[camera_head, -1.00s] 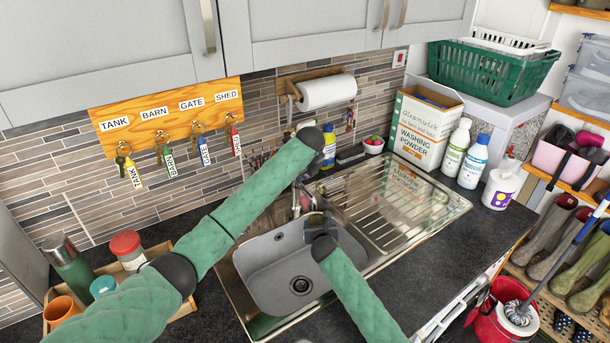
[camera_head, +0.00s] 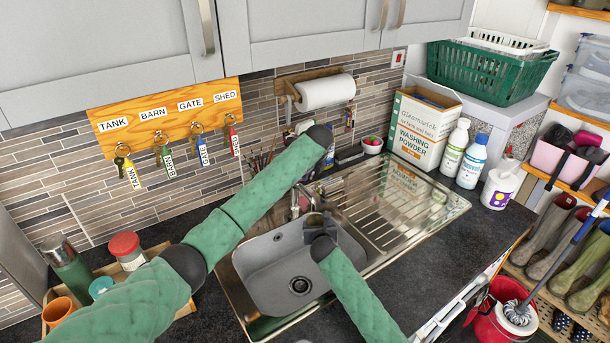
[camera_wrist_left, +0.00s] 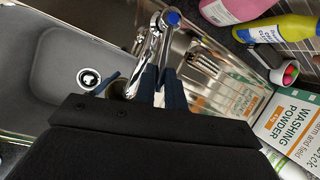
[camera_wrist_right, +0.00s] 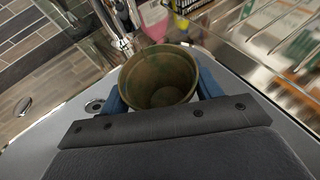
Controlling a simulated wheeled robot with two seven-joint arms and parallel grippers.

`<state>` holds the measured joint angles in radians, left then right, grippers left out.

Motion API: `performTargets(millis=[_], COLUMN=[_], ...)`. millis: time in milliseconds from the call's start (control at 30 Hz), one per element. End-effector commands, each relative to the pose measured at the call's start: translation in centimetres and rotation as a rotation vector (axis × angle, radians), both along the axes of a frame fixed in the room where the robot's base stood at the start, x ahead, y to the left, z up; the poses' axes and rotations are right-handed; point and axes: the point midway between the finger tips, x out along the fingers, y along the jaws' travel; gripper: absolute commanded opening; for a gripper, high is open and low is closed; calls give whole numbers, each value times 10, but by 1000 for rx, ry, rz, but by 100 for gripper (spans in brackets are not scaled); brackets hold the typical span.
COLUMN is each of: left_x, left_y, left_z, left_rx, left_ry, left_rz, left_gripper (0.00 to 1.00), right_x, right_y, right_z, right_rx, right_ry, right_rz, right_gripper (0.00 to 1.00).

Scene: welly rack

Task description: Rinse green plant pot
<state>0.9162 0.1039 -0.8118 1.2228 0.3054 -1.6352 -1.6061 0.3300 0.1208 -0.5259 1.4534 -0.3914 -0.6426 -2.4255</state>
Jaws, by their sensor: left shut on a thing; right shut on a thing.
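The green plant pot (camera_wrist_right: 160,80) is upright in the right wrist view, with its mouth towards the camera and brownish dirt inside. My right gripper (camera_wrist_right: 162,92) is shut on it, with a blue finger on each side. In the head view my right gripper (camera_head: 321,226) is over the sink (camera_head: 285,280), and the pot is mostly hidden there. The chrome tap (camera_wrist_left: 150,45) stands at the sink's back edge. My left gripper (camera_wrist_left: 162,80) is shut on part of the tap, between its dark blue fingers. I cannot make out running water.
A ribbed drainer (camera_head: 400,205) lies right of the bowl. The washing powder box (camera_head: 420,130) and white bottles (camera_head: 472,160) stand behind it. A key board (camera_head: 165,118) hangs on the wall. A wooden tray (camera_head: 180,308) with jars is at the left.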

Motion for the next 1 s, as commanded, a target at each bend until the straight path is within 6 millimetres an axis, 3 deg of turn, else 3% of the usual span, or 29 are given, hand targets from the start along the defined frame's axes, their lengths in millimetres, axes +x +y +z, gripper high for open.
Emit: performTargets(millis=[433,467,567,1000], left_x=[4,4,4,0], left_y=[-3,-3,-3,-5], left_z=[1,1,1,10], left_rx=[0,0,0,0], left_ry=[-3,-3,-3,-2], left_rz=[62,62,62,61], left_gripper=[0,16,34,34], right_x=[0,0,0,0], right_y=[0,0,0,0], right_z=[0,0,0,0], right_rx=[0,0,0,0], right_ry=[0,0,0,0], right_rz=[0,0,0,0], right_gripper=[42,42,42,42])
